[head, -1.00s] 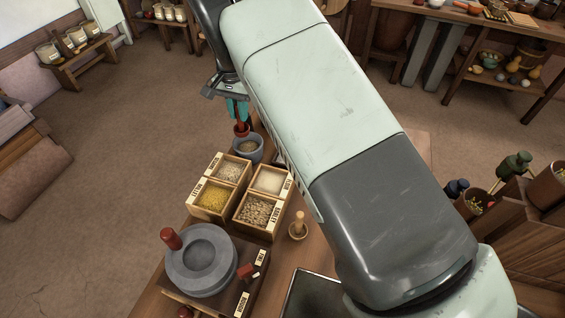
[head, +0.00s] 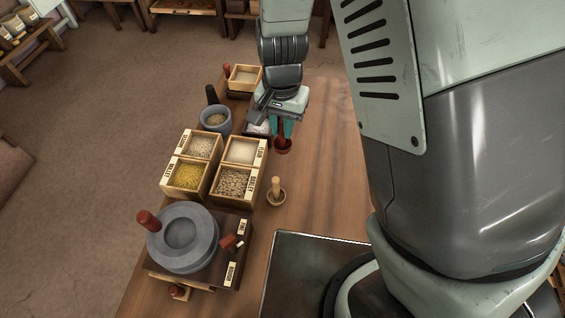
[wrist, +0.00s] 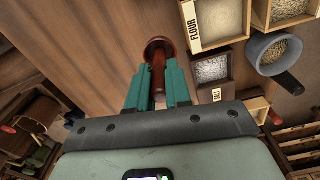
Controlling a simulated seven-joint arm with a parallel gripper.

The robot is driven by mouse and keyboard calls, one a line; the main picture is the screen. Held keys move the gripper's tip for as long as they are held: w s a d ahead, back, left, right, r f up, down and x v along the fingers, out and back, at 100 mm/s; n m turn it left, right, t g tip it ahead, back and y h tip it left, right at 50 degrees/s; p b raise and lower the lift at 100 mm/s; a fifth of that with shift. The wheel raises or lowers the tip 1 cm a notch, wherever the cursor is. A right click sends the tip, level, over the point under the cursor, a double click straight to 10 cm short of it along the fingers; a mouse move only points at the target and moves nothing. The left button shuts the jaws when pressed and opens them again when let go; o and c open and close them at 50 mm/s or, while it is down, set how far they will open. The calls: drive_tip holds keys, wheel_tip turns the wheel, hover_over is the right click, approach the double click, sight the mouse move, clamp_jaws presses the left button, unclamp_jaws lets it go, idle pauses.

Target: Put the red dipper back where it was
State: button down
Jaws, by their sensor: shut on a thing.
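The red dipper (head: 282,147) is upright in my gripper (head: 282,131), to the right of the grey pot. In the wrist view my gripper (wrist: 158,80) has its teal fingers shut on the handle of the dipper (wrist: 158,48), and the round dark-red cup lies beyond the fingertips. The cup is over or on bare wood; I cannot tell whether it touches. The grey pot (head: 215,122) with a black handle holds grain; it also shows in the wrist view (wrist: 262,52).
A salt box (wrist: 211,95) is just beside my gripper. The grain boxes (head: 205,178), one labelled FLOUR (wrist: 194,24), stand nearer. A small wooden cup (head: 275,196) with a peg and the stone quern (head: 182,235) are nearer still. The table (head: 325,130) right of my gripper is clear.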

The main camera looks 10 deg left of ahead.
wheel_tip(320, 180, down, 9)
drive_tip(key=shift+f, duration=0.15)
drive_tip(key=shift+f, duration=0.1)
idle(0.3)
drive_tip(key=c, duration=1.1)
unclamp_jaws()
drive_tip(key=shift+o, duration=0.2)
wheel_tip(320, 180, up, 12)
drive_tip(key=shift+s+r, duration=0.1)
drive_tip(key=shift+r, duration=0.1)
wheel_tip(320, 180, up, 11)
drive_tip(key=t+y, duration=0.1)
hover_over(282, 148)
drive_tip(key=d, duration=0.5)
drive_tip(key=s+d+r+n+t+h, duration=0.1)
drive_tip(key=s+d+r+t, duration=0.3)
drive_tip(key=s+d+r, duration=0.9)
wheel_tip(282, 148, up, 2)
drive_tip(key=shift+s+d+r+n, duration=0.15)
drive_tip(key=shift+d+n, duration=0.15)
drive_tip(key=shift+n, duration=0.3)
